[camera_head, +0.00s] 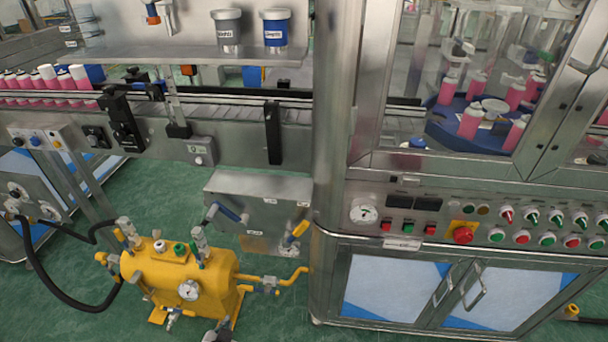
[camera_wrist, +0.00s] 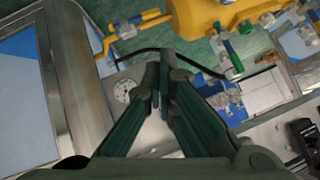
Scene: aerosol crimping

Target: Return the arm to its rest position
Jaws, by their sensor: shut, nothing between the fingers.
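My gripper (camera_wrist: 164,72) shows in the wrist view with its dark green fingers drawn together at the tips. It is shut and nothing shows between the fingers. Past the fingertips lies a metal surface with a round gauge (camera_wrist: 125,90). A yellow tank (camera_wrist: 205,15) with valves lies beyond, at the top of the picture. In the head view, no gripper can be made out for sure. A small dark grey part at the bottom edge is too cut off to name.
A yellow tank (camera_head: 180,270) with hoses stands on the green floor. The steel machine cabinet (camera_head: 400,285) with a button panel (camera_head: 460,225) fills the right. A conveyor (camera_head: 230,110) carries pink bottles (camera_head: 55,80) at left. A shelf (camera_head: 180,55) holds two canisters.

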